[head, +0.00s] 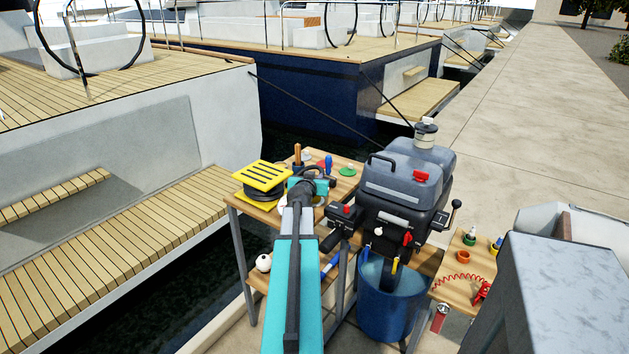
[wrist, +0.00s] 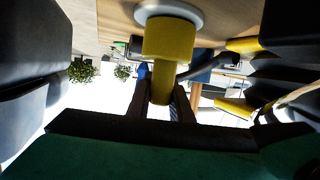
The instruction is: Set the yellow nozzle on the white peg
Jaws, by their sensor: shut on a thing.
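My gripper (wrist: 161,100) is shut on the yellow nozzle (wrist: 170,40), its dark fingers on either side of the narrow end. In the wrist view, the wide end of the nozzle faces a round white base (wrist: 183,11) on the wooden bench top, which I take for the base of the white peg. The nozzle overlaps this base, and no peg shaft shows. I cannot tell whether the nozzle is seated or just over it. In the head view, my gripper (head: 318,186) is over the bench, and my arm hides the nozzle and peg.
A grey outboard motor (head: 405,185) stands close on the right, above a blue bucket (head: 385,300). An orange handle (head: 297,155) and a green disc (head: 347,171) are behind my gripper.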

